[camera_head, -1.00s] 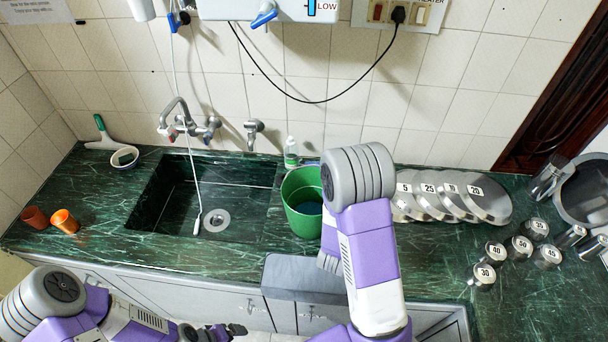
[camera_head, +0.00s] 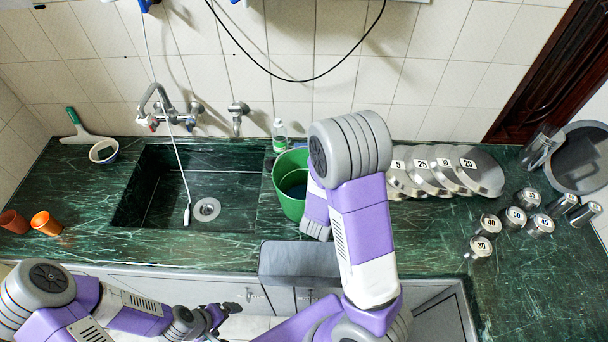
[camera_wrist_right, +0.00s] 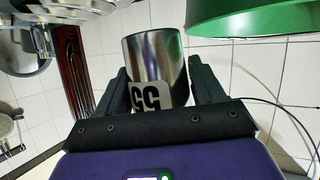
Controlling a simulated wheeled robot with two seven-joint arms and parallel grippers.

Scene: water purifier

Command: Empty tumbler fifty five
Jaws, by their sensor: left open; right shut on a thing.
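In the right wrist view my right gripper (camera_wrist_right: 158,74) is shut on a steel tumbler (camera_wrist_right: 155,58) labelled 55. The label appears upside down in that view. The rim of a green bucket (camera_wrist_right: 250,22) shows close by at upper right. In the head view the green bucket (camera_head: 288,206) stands on the counter right of the sink, with bluish contents. My right arm hides the right gripper and the tumbler there. My left gripper (camera_head: 230,308) is open and empty, low in front of the counter.
Steel lids (camera_head: 480,172) and several numbered tumblers (camera_head: 489,224) stand at right. A tap (camera_head: 155,98) with a white hose hangs over the sink.

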